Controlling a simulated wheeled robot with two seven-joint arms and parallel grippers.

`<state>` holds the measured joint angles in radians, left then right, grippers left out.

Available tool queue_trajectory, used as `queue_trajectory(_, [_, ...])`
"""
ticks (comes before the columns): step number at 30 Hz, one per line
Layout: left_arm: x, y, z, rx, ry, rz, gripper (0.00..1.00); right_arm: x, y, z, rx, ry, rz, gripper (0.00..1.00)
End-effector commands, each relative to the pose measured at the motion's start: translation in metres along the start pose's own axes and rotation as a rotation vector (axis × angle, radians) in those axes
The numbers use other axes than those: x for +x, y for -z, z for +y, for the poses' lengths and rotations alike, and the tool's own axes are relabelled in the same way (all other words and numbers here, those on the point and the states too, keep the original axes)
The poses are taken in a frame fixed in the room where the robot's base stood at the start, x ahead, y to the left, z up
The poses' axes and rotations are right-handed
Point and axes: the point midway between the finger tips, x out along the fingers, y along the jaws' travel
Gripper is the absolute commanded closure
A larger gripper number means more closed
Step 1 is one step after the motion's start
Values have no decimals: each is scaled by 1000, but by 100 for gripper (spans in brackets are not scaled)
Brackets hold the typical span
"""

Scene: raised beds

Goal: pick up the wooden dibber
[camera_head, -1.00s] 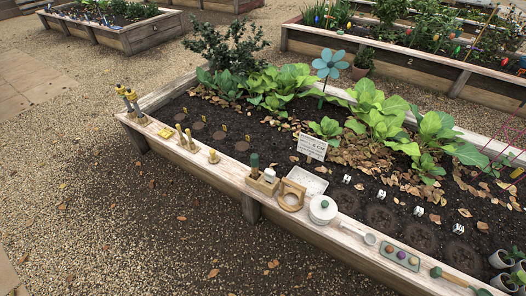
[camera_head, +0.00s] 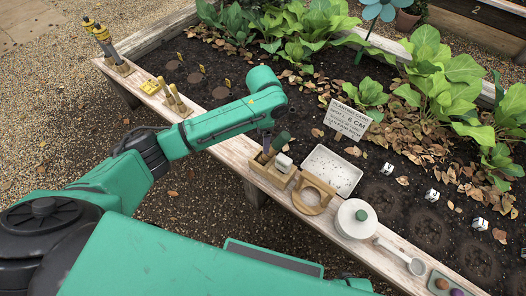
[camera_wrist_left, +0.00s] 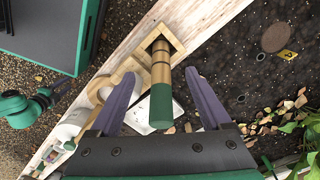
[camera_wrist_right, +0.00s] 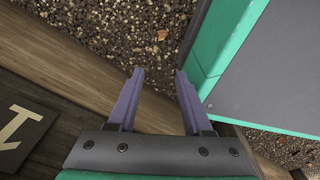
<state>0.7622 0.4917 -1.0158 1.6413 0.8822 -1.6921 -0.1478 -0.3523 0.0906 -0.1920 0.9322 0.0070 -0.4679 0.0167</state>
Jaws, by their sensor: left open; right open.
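The wooden dibber (camera_wrist_left: 160,80) has a green end and dark bands. It stands in a square socket of a wooden holder (camera_wrist_left: 178,42) on the bed's edge board. In the head view its green end (camera_head: 281,142) shows beside my left gripper (camera_head: 267,140), and the holder (camera_head: 262,174) is below. In the left wrist view my left gripper (camera_wrist_left: 160,76) is open, with its purple fingers on either side of the dibber and gaps on both sides. My right gripper (camera_wrist_right: 159,71) is open and empty near the bed's timber side; it does not show in the head view.
A white tray (camera_head: 332,170) and a sign (camera_head: 347,120) are on the soil. Leafy plants (camera_head: 440,85) grow behind.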

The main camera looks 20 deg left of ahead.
Motion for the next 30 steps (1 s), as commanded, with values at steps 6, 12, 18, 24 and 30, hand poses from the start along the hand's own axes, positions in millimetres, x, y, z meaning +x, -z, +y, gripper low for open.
queue_trajectory(6, [34, -1, 0, 0, -2, -1, 19, 0, 18, 0, 8, 1, 5, 50])
queue_trajectory(12, [66, -2, -1, 0, 1, 2, 19, -7, 37, -1, 18, 3, 7, 50])
queue_trajectory(18, [66, -2, -1, 0, 2, 2, 19, -9, 38, -1, 19, 3, 5, 50])
queue_trajectory(24, [65, -2, -1, 0, 1, 2, 91, -9, 38, -1, 18, 3, 6, 50])
queue_trajectory(30, [65, -2, -1, 0, 1, 2, 100, -9, 38, -1, 18, 3, 6, 50])
